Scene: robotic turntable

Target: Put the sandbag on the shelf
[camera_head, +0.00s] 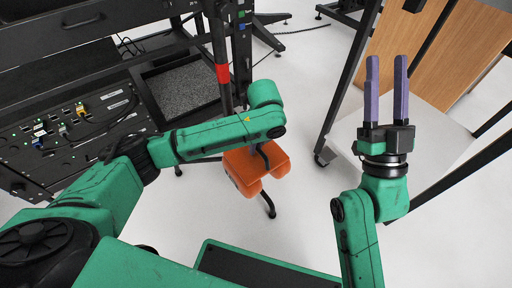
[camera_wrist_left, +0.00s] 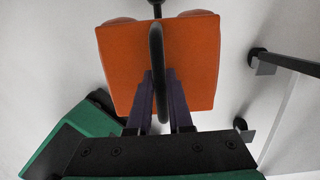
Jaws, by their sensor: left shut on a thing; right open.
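The orange sandbag (camera_head: 258,172) hangs below my left wrist in the head view, with the floor under it. It fills the top middle of the left wrist view (camera_wrist_left: 195,55). Its black handle (camera_wrist_left: 157,60) runs between the purple fingers of my left gripper (camera_wrist_left: 161,78), which is shut on it. In the head view my green forearm hides most of this gripper. My right gripper (camera_head: 386,62) is open and empty at the right, its purple fingers pointing up and apart. A low white shelf board (camera_head: 430,140) sits in a black-legged frame behind it.
A black rack (camera_head: 75,125) with cabled panels stands at the left, with a grey textured surface (camera_head: 188,88) beside it. A black pole with a red band (camera_head: 222,73) stands behind the left wrist. A wooden panel (camera_head: 435,50) is at the upper right. Pale floor between is clear.

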